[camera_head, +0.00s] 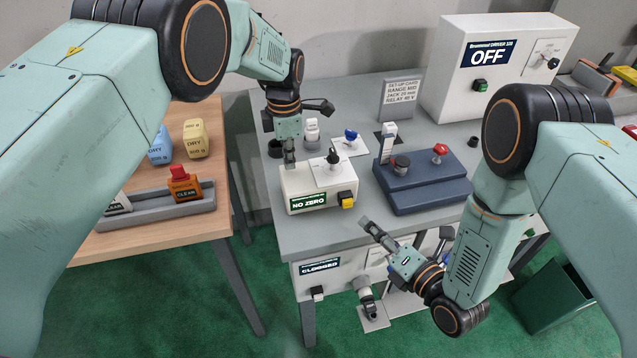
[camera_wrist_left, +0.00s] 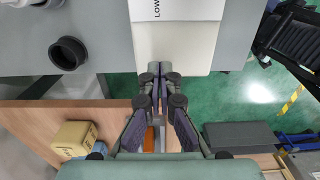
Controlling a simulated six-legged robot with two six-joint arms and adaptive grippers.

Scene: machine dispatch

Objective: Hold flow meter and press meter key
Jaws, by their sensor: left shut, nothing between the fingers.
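The flow meter (camera_head: 309,178) is a white box on the grey bench, with a dark knob (camera_head: 333,158) on top and a sign reading NO ZERO. Its yellow key (camera_head: 347,199) is at the front right corner. My left gripper (camera_head: 289,160) points down at the meter's back left edge, shut and empty. In the left wrist view the closed fingertips (camera_wrist_left: 160,75) are at the edge of the white box (camera_wrist_left: 178,45); contact is unclear. My right gripper (camera_head: 366,224) looks shut, in front of the bench edge, below and right of the key, apart from it.
A blue-grey block (camera_head: 425,195) with a lever and red knob stands right of the meter. A white OFF cabinet (camera_head: 495,85) is behind. A CLOGGED panel (camera_head: 320,266) is below the bench edge. A wooden table (camera_head: 215,215) holds several blocks at left.

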